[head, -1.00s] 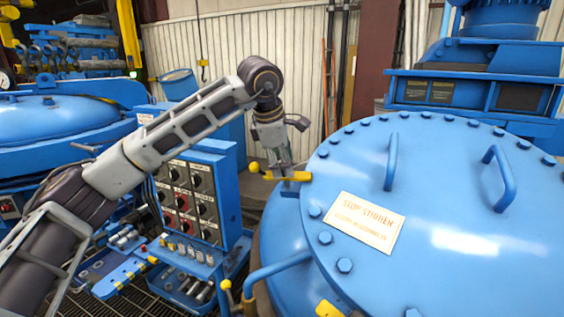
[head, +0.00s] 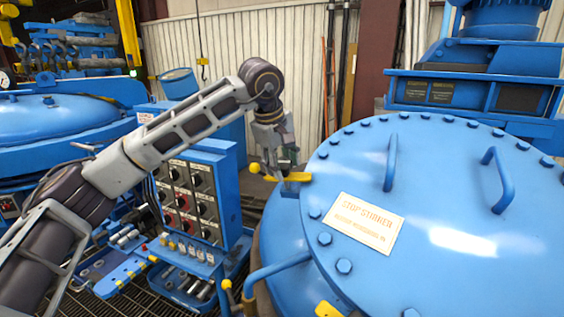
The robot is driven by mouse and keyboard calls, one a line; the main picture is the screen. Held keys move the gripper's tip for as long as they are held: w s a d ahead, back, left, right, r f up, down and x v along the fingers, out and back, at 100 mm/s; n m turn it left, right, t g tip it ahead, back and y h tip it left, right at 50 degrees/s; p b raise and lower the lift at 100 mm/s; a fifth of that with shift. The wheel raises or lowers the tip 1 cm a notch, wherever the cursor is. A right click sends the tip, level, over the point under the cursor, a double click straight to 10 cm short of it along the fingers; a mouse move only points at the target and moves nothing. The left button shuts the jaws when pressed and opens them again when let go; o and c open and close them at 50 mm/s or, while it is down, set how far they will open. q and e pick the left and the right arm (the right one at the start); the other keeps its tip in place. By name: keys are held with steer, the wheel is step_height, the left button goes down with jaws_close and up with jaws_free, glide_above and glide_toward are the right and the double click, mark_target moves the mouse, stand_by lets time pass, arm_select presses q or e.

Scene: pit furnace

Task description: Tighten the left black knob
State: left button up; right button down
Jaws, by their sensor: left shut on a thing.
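My left gripper (head: 285,163) points down at the left rim of the large blue furnace lid (head: 440,215), just above a yellow clamp piece (head: 296,177). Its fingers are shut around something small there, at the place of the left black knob. The knob itself is hidden by the fingers, so I cannot see how far it is turned. A yellow ball end (head: 254,168) sticks out just left of the gripper. My right gripper is not in view.
A blue control panel (head: 230,200) with several black switches stands left of the lid, under my left arm. A second yellow clamp (head: 327,309) sits at the lid's near edge. Lid handles (head: 498,180) stand up on the right.

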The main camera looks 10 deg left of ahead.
arm_select(q)
steer(key=shift+m, duration=0.5)
steer(key=o, duration=1)
steer(key=shift+r, duration=0.1)
steer(key=v, duration=1.1)
steer(key=shift+s+r, duration=0.25)
steer(key=shift+r, duration=0.1)
steer(key=shift+a, duration=0.1)
